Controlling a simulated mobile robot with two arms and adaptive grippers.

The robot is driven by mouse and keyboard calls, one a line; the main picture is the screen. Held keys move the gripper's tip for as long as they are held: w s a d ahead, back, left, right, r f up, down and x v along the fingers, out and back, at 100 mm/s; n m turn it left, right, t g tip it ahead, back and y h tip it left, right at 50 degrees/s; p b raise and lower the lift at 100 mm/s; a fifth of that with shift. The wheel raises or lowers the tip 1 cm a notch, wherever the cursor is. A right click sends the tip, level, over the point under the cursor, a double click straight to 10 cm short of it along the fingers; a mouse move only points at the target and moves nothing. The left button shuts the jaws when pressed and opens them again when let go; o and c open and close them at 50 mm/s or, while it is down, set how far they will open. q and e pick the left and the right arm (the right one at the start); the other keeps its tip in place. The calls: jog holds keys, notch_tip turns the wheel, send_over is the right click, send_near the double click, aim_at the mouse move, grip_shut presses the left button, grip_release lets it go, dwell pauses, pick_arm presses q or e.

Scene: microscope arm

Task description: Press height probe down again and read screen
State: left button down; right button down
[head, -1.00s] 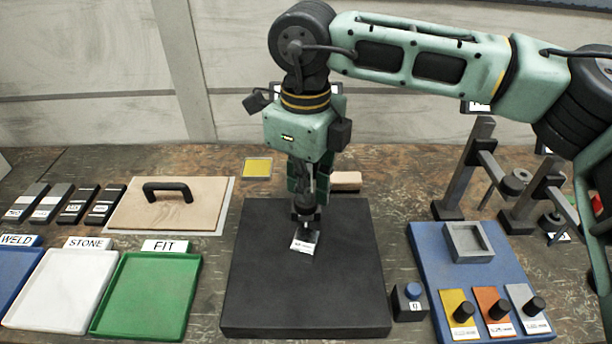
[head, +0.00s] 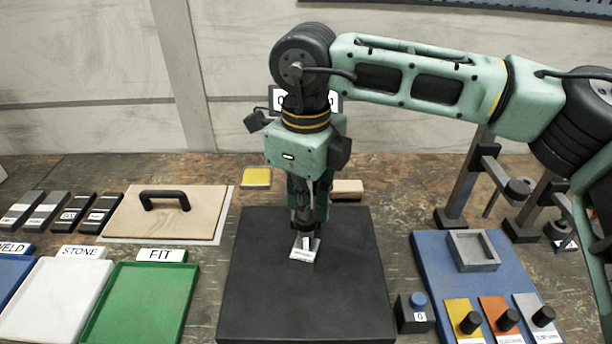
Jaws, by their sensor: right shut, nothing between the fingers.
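My right gripper (head: 304,228) comes down from the upper right over the black plate (head: 305,305). It is shut and holds nothing. Its tips sit just above or on a small labelled piece (head: 304,250) on the plate; I cannot tell whether they touch. The height probe is largely hidden behind my wrist, and I cannot make out its tip. A screen (head: 274,100) shows only in slivers on both sides of my wrist, so its reading is hidden. My left gripper is not in view.
Trays marked WELD (head: 12,275), STONE (head: 60,290) and FIT (head: 140,305) lie left. A wooden board with a handle (head: 165,215) and several dark blocks lie behind them. A small button box (head: 415,318) stands beside the plate.

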jog(key=shift+s+f, duration=0.15)
jog(key=shift+f, duration=0.1)
notch_tip(320, 180, up, 8)
jog(key=p, duration=0.4)
jog(key=shift+r, duration=0.15)
dwell(0.4)
jog(key=shift+r, duration=0.1)
notch_tip(320, 180, up, 12)
dwell(0.5)
dwell(0.8)
